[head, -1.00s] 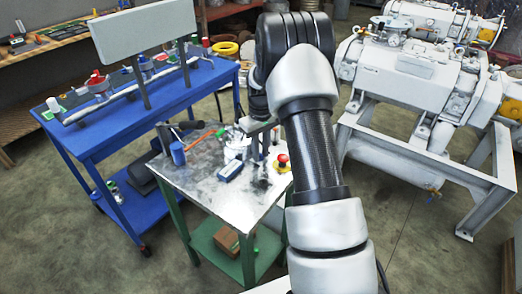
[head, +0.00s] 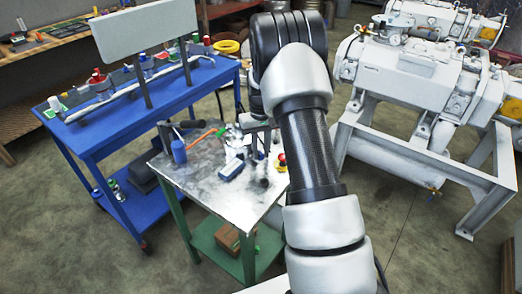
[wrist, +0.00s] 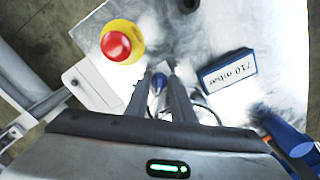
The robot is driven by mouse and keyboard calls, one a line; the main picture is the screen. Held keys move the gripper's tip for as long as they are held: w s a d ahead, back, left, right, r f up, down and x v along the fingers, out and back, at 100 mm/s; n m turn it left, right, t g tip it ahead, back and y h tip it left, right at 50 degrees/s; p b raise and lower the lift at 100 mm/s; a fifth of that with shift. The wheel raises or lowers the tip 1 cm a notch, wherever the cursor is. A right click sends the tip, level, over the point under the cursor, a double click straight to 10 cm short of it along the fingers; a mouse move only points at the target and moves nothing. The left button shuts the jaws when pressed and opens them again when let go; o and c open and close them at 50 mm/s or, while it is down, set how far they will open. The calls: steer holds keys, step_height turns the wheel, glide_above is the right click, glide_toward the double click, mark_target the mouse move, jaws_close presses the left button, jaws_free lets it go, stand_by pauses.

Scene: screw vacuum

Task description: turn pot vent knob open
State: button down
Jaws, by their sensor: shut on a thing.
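My gripper (wrist: 166,88) points down over the metal-topped worktable. Its two fingers are shut on a small blue knob (wrist: 158,82), which shows between the fingertips in the wrist view. I take this as the vent knob; its turn angle cannot be read. The pot body below is mostly hidden by the fingers and glare. In the head view my gripper (head: 260,145) is over the back part of the table, and the knob cannot be made out there.
A red stop button (wrist: 116,45) on a yellow base is left of the fingers. A blue "710 mbar" display (wrist: 228,72) is right of them. The worktable (head: 205,185) has bare room in front. A blue bench (head: 95,140) stands left, a white machine (head: 410,75) right.

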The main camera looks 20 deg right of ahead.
steer(key=c, duration=1.6)
jaws_free()
steer(key=shift+o, duration=0.2)
